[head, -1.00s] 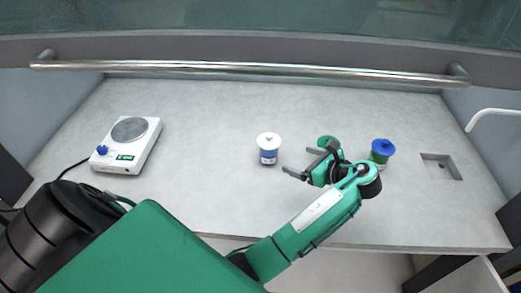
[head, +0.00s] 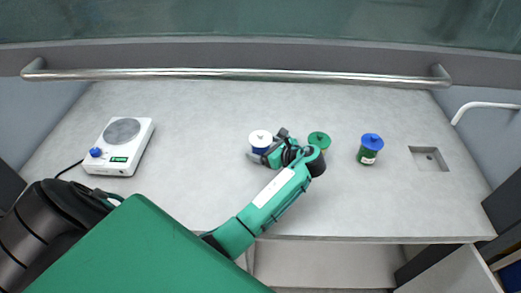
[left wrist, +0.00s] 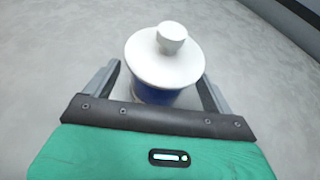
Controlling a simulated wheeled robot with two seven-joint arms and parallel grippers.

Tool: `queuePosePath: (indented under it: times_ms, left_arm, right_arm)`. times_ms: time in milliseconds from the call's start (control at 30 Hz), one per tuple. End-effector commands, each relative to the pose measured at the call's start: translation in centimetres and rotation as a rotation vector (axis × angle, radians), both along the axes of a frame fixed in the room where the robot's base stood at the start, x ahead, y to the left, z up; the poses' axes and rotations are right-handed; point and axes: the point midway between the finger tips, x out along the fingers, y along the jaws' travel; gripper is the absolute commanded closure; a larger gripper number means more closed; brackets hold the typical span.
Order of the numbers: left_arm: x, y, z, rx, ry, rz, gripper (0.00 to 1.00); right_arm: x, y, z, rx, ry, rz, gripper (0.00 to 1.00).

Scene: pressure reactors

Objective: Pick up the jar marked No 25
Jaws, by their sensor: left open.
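Three lidded jars stand on the grey bench. One has a white lid and blue body (head: 260,137). One has a green lid (head: 319,139), its body partly hidden behind my left arm. One has a blue lid and green body with a pale label (head: 370,149). No number is legible on any of them. My left gripper (head: 266,145) is open around the white-lidded jar. In the left wrist view that jar (left wrist: 166,60) stands upright between the open fingers (left wrist: 158,80), its lower body hidden by the gripper. My right gripper is not in view.
A white hotplate stirrer (head: 121,145) with a blue knob stands at the left. A square recess (head: 429,158) is cut into the bench (head: 200,125) at the right. A metal rail (head: 240,73) crosses the back. The bench between hotplate and jars is clear.

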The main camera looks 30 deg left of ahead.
Motion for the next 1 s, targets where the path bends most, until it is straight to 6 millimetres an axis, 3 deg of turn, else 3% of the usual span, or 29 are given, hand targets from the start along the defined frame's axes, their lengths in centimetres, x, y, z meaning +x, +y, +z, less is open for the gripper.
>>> queuePosePath:
  times_ms: [200, 500, 800, 1000]
  left_arm:
    - [0.0, 0.1, -0.1, -0.001, 0.0, -0.001, 0.13]
    - [0.0, 0.1, -0.1, -0.001, 0.0, -0.001, 0.7]
    - [0.1, 0.1, 0.2, 0.0, -0.002, 0.0, 0.71]
    - [0.1, 0.1, 2.1, -0.001, -0.005, 0.0, 0.71]
  right_arm:
    - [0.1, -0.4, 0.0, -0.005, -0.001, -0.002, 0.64]
    - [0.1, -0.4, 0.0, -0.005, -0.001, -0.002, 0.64]
    - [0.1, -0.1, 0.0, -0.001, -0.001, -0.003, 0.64]
    - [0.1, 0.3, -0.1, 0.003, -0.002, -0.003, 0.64]
